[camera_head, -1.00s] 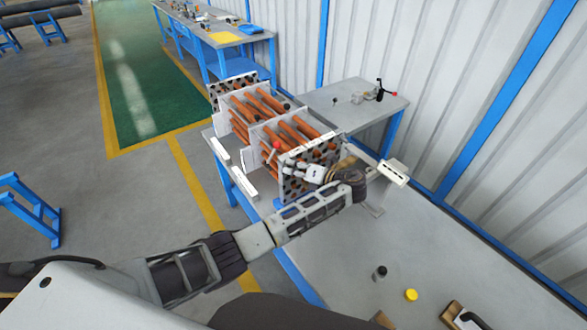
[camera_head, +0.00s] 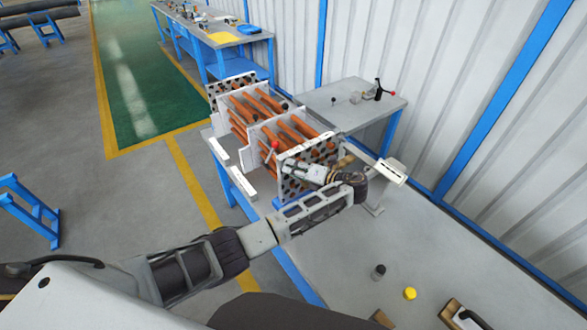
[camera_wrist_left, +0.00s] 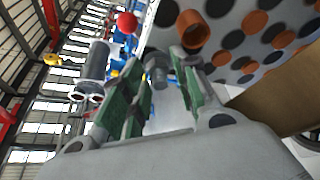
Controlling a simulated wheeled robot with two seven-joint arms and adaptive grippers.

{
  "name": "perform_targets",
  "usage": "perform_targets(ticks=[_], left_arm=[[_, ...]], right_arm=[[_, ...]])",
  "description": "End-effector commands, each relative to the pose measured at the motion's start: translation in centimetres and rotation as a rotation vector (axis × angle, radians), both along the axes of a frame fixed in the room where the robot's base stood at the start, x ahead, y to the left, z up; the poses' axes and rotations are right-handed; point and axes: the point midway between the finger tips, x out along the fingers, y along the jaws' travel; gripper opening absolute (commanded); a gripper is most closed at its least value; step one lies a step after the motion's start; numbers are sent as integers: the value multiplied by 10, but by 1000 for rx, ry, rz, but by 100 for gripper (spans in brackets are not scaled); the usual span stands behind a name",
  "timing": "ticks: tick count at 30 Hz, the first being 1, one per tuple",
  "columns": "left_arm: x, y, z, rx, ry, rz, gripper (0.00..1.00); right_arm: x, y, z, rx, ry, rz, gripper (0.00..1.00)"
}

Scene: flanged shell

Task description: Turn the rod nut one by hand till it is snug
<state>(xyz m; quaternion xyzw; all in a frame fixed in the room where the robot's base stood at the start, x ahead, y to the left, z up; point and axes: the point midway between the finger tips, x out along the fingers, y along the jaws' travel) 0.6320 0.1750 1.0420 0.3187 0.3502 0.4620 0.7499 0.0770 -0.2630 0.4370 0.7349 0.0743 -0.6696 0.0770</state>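The tube bundle's perforated end plate (camera_head: 322,165) faces my left arm, with copper tubes running behind it. In the left wrist view a grey rod end with what looks like the rod nut (camera_wrist_left: 157,71) sits beside the plate's edge. My left gripper (camera_head: 285,168) is at the near left side of the end plate. In the left wrist view its two green-padded fingers (camera_wrist_left: 160,88) stand on either side of the nut, with gaps seeming to show, so it looks open around it. The nut is too small to make out in the head view. My right gripper is not in view.
A red ball knob (camera_head: 275,145) stands close to the gripper and also shows in the left wrist view (camera_wrist_left: 127,22). The near bench (camera_head: 440,250) holds a yellow cap (camera_head: 410,293) and a dark cylinder (camera_head: 378,271). A small side table (camera_head: 340,98) stands behind.

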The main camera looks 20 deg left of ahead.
Motion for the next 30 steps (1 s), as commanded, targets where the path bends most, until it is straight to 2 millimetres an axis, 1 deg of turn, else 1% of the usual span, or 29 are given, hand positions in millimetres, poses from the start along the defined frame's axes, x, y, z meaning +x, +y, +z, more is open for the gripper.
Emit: perform_targets(ticks=[8,14,17,30], left_arm=[[1,1,2,1,-2,2,30],[1,1,13,0,-5,1,30],[1,1,24,1,-7,1,30],[0,-1,83,0,-5,1,30]], right_arm=[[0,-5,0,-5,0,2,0],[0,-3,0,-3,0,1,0],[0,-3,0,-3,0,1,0],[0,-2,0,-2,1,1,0]])
